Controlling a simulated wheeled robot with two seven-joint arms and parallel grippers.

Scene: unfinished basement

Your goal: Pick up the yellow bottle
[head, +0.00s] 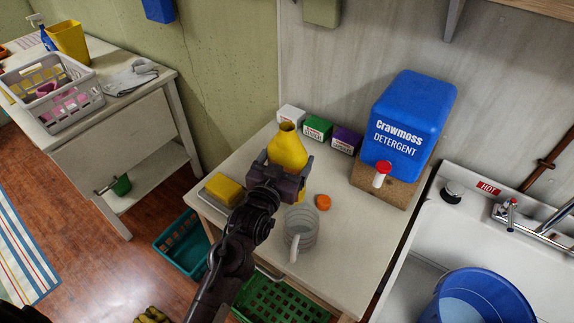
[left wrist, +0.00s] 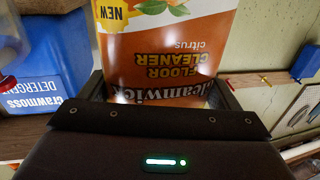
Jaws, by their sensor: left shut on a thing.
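The yellow bottle (head: 288,150) has an open neck with no cap on it. In the head view it is upright or nearly so, above the back part of the white table. My left gripper (head: 287,172) is shut around its body, and the gripper and arm hide its lower part. In the left wrist view the bottle (left wrist: 165,50) fills the space between the jaws, its orange floor cleaner label facing the camera. I cannot tell whether its base touches the table. My right gripper is in neither view.
On the table (head: 345,262) are an orange cap (head: 323,202), a clear measuring jug (head: 300,228), a yellow sponge (head: 223,189) and small boxes (head: 317,127). A blue detergent container (head: 410,115) stands behind right. A sink (head: 470,215) with a blue bucket (head: 478,300) is at right.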

